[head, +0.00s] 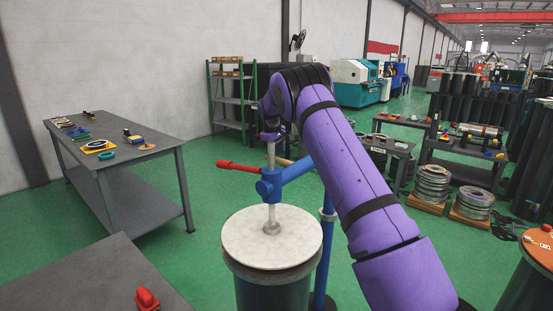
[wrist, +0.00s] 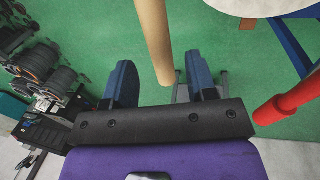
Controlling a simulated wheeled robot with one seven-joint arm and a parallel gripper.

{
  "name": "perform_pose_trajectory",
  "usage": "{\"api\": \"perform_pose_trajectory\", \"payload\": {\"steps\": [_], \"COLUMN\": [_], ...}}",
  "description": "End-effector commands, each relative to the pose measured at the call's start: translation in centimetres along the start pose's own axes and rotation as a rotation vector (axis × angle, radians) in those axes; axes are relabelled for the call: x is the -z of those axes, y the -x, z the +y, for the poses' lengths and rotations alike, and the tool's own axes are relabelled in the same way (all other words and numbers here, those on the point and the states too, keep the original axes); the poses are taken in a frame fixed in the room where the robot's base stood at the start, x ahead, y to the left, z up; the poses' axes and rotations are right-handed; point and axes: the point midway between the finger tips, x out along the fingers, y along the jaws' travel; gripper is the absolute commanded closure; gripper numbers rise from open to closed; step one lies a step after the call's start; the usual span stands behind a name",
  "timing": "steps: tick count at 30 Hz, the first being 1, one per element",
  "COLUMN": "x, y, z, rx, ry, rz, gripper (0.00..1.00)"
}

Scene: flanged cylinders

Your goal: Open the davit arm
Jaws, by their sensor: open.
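The davit has a blue post (head: 325,240) beside a drum and a blue arm (head: 297,171) reaching over its round pale lid (head: 250,238). A grey rod (head: 271,190) runs up from the lid through the blue hub. A red handle (head: 238,166) points left from the hub; it also shows at right in the wrist view (wrist: 290,102). A tan bar (wrist: 154,35) hangs between my gripper's (wrist: 162,75) two spread fingers in the wrist view. My gripper is open, mostly hidden behind my arm in the head view.
A grey table (head: 115,160) with small parts stands at left, and another table corner (head: 85,280) at front left. An orange-topped drum (head: 540,248) is at front right. Stacked flanges (head: 432,185) sit on the right. Green floor between is clear.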

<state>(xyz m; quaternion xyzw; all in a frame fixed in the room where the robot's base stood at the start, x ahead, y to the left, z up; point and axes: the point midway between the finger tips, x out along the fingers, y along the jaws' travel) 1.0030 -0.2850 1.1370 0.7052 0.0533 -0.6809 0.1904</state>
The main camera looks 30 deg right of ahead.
Motion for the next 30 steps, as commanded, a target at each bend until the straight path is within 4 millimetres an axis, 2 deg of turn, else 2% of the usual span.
{"api": "perform_pose_trajectory", "payload": {"steps": [3,7,18,19,25,26,30], "x": [-0.1,0.0,0.0,0.0,0.0,0.0,-0.1], "y": [-1.7,-2.8,-3.4,-3.4,-3.4,-3.3,-3.3], "z": [0.0,0.0,0.0,0.0,0.0,0.0,-0.1], "rx": [0.001,0.002,0.001,0.001,0.001,0.001,0.001], "ry": [0.000,0.000,0.000,0.000,0.000,0.000,0.001], "rz": [-0.002,-0.002,0.000,0.000,0.000,0.000,0.000], "gripper": [0.48,0.48,0.48,0.50,0.96,1.00,1.00]}}
